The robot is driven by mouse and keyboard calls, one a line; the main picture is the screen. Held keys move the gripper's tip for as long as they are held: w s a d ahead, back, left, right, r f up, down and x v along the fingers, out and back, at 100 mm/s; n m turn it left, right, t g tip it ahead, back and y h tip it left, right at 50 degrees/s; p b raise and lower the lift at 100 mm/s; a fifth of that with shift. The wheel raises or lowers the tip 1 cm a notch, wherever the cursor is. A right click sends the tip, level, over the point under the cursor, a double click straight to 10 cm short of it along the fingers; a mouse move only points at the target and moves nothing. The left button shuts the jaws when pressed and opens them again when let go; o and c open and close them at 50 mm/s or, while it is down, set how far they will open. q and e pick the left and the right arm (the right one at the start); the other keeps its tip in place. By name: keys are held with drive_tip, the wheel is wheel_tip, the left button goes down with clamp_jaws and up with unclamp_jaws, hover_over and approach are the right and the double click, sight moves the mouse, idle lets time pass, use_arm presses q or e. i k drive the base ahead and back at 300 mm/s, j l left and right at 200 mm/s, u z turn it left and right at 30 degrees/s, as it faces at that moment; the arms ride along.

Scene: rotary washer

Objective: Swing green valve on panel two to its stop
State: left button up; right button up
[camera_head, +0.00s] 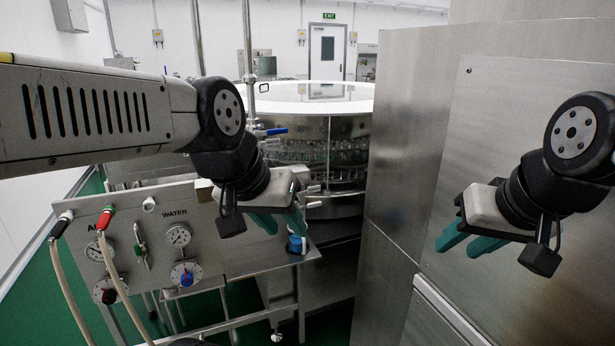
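A grey sloped panel (206,252) with gauges and "WATER" lettering stands at the lower left. I cannot read any panel number. A small valve with a green handle (138,237) sits on it, between the red-handled valve and the water gauge; its handle looks roughly upright. My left gripper (281,223) hangs to the right of the panel, well apart from the green valve, with its teal fingers apart and nothing seen between them. My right gripper (467,242) is in front of the steel cabinet, fingers apart and empty.
The panel also bears a red-handled valve (104,218), a black-handled valve (62,223), a water gauge (178,236) and a blue-red knob (186,274). Hoses hang in front of its left side. A steel cabinet (400,140) fills the right. The round washer (318,130) stands behind.

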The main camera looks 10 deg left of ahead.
sight(137, 247)
drive_tip(key=u, duration=1)
drive_tip(key=i+j+u, duration=0.65)
drive_tip(key=k+j+z, duration=0.25)
drive_tip(key=j, duration=0.15)
drive_tip(key=k+j+z, duration=0.25)
drive_tip(key=i+j, duration=0.05)
drive_tip(key=j, duration=0.1)
